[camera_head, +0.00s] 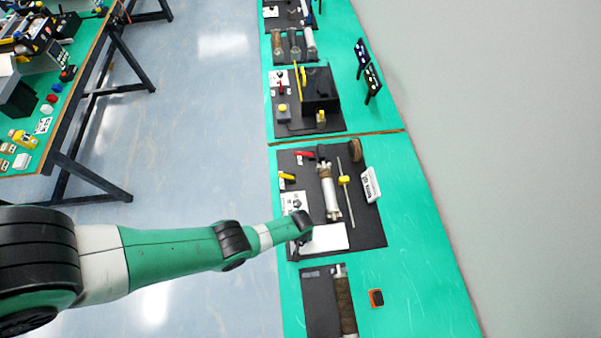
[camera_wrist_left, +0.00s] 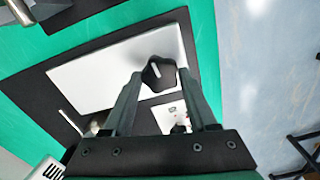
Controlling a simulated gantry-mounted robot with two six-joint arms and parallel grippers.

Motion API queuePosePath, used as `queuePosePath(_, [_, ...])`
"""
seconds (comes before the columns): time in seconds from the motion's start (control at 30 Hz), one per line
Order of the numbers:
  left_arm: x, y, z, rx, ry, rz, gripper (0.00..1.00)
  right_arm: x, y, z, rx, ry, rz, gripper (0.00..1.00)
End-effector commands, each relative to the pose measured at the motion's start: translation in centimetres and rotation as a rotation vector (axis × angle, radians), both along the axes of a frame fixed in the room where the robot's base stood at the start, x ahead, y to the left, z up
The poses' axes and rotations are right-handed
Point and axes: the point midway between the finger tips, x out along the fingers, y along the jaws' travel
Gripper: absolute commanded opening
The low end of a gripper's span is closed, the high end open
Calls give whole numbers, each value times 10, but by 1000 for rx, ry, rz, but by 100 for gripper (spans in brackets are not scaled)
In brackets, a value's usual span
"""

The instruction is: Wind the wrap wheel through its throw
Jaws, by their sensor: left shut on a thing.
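The wrap wheel (camera_wrist_left: 159,73) is a black lobed knob with a white mark, at the edge of a white plate (camera_wrist_left: 110,70) in the left wrist view. My left gripper (camera_wrist_left: 160,76) has one finger on each side of the wheel and is shut on it. In the head view my left gripper (camera_head: 301,236) is at the left edge of the dark station board, beside the white plate (camera_head: 325,238). The wheel is hidden there behind the gripper and arm. My right gripper is in neither view.
On the same dark board (camera_head: 370,229) stand a white roller (camera_head: 330,199), a rod with a yellow slider (camera_head: 345,180) and a white label block (camera_head: 370,184). Another board with a brown roller (camera_head: 346,303) lies nearer. The green table to the right is mostly clear.

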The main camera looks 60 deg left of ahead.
Motion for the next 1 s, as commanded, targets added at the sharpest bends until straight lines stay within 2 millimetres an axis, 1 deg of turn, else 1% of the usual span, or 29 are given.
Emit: queuePosePath(1.0, [0,1,-1,0,0,-962,2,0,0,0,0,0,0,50])
